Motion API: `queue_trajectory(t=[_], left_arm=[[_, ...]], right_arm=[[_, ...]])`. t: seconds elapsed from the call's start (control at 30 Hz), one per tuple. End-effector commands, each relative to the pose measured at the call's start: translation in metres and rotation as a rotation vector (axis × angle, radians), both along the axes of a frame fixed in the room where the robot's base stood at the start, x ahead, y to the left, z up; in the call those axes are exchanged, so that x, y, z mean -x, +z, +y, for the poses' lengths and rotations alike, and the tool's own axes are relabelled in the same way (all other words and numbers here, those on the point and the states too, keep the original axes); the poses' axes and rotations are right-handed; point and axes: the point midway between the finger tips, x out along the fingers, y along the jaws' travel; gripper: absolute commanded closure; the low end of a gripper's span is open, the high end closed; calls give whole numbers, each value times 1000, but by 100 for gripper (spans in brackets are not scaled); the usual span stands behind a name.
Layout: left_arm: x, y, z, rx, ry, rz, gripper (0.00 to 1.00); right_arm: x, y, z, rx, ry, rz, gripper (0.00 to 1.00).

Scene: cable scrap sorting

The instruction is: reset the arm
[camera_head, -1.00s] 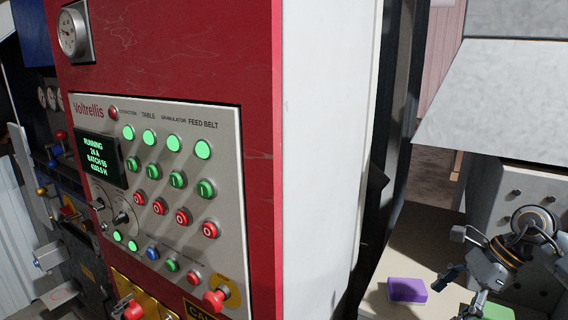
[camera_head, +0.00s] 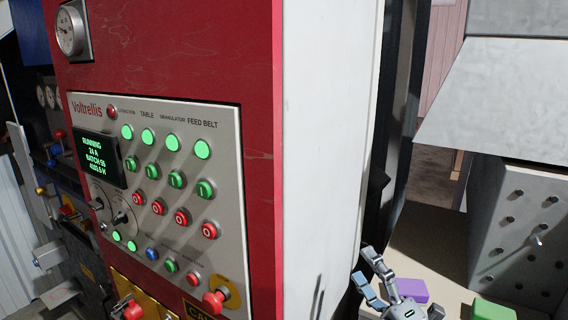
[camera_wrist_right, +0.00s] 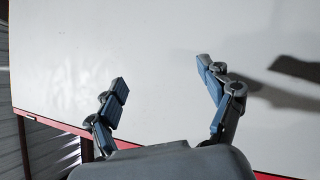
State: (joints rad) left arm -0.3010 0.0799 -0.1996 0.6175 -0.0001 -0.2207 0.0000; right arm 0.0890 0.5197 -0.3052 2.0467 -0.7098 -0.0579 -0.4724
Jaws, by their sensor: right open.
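My right gripper (camera_head: 367,272) shows at the bottom of the head view, right of the white side of the red cabinet. Its fingers are spread and hold nothing. In the right wrist view the two fingers of the right gripper (camera_wrist_right: 165,85) are apart, with a plain white panel (camera_wrist_right: 150,50) in front of them. My left gripper is not in view.
The red cabinet (camera_head: 170,50) carries a control panel (camera_head: 215,190) with lit green lamps, green and red buttons and a red knob (camera_head: 215,299). A purple block (camera_head: 413,290) and a green block (camera_head: 492,309) lie on a pale surface (camera_head: 430,235) beside a grey bolted wall (camera_head: 520,220).

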Motion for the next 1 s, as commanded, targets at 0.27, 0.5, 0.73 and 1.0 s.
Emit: queue_trajectory(t=[0.27,0.5,0.73,1.0], left_arm=[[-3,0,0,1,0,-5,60],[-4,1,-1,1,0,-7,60],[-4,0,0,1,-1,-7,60],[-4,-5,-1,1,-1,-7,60]], right_arm=[[56,-138,-69,-700,-410,679,20],[164,-239,-73,-1054,-724,1170,20],[245,-275,-59,-1196,-918,1452,20],[290,-318,-46,-1250,-1049,1627,20]])
